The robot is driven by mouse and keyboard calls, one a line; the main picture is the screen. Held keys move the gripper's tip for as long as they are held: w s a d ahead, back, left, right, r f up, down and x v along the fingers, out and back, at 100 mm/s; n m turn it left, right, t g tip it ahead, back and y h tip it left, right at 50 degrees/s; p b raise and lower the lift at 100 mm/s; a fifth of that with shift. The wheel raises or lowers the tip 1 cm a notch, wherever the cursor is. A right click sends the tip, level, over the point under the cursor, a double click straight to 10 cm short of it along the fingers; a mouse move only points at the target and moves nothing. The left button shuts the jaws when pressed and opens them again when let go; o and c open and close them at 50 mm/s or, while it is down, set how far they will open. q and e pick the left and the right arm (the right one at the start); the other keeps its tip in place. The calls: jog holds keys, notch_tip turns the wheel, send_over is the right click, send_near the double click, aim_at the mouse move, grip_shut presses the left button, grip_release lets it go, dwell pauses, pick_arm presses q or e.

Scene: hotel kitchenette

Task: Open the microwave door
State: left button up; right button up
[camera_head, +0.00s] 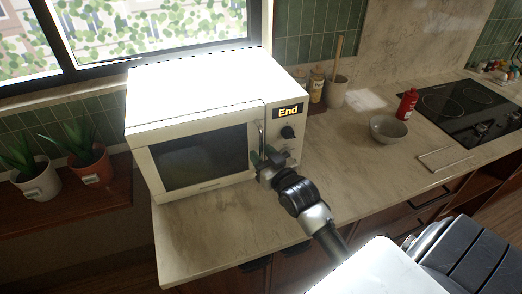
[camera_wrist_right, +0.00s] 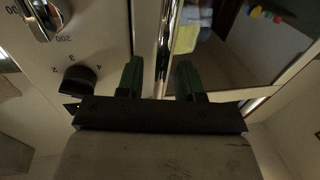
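The white microwave (camera_head: 205,90) stands on the counter with its door (camera_head: 198,160) closed and its display reading "End". The upright metal door handle (camera_head: 261,137) is at the door's right edge; it also shows in the right wrist view (camera_wrist_right: 165,45). My right gripper (camera_head: 265,157) is at the handle's lower part. In the right wrist view its two dark fingers (camera_wrist_right: 159,80) stand apart, one on each side of the handle's line, with gaps visible. Contact with the handle cannot be told. My left gripper is not in view.
Control knobs (camera_head: 288,132) sit right of the handle, close to my gripper. A utensil pot (camera_head: 337,92), a grey bowl (camera_head: 388,131) and a red bottle (camera_head: 407,104) stand farther right. Potted plants (camera_head: 90,166) are on the left. The counter before the microwave (camera_head: 205,225) is clear.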

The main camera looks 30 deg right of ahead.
jog(key=shift+w, duration=0.4)
jog(key=shift+c, duration=0.4)
grip_shut()
